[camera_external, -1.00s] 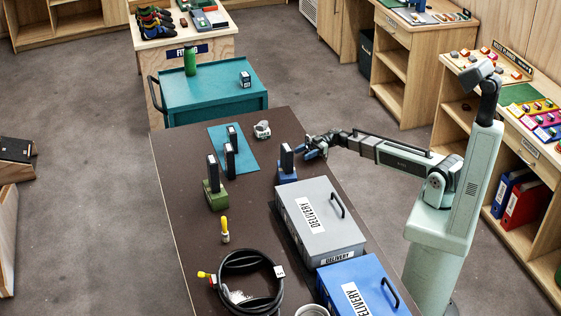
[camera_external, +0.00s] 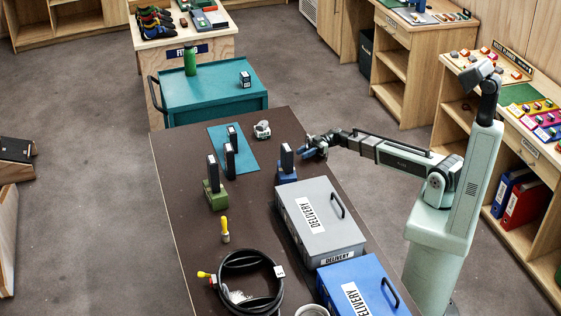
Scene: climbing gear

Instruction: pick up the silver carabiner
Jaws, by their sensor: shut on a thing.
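My gripper (camera_external: 313,148) is low over the far right part of the dark table (camera_external: 190,215), just right of the upright dark piece on a blue base (camera_external: 287,165). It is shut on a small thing. The thing is mostly hidden by the fingers and too small here to identify. I cannot make out the silver carabiner for sure anywhere in this view.
A grey delivery box (camera_external: 318,215) and a blue delivery box (camera_external: 362,287) stand near my arm. A green-based piece (camera_external: 215,185), a teal mat (camera_external: 232,150), a small pale object (camera_external: 262,129), a yellow-handled tool (camera_external: 225,228) and a coiled black hose (camera_external: 250,283) are also there.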

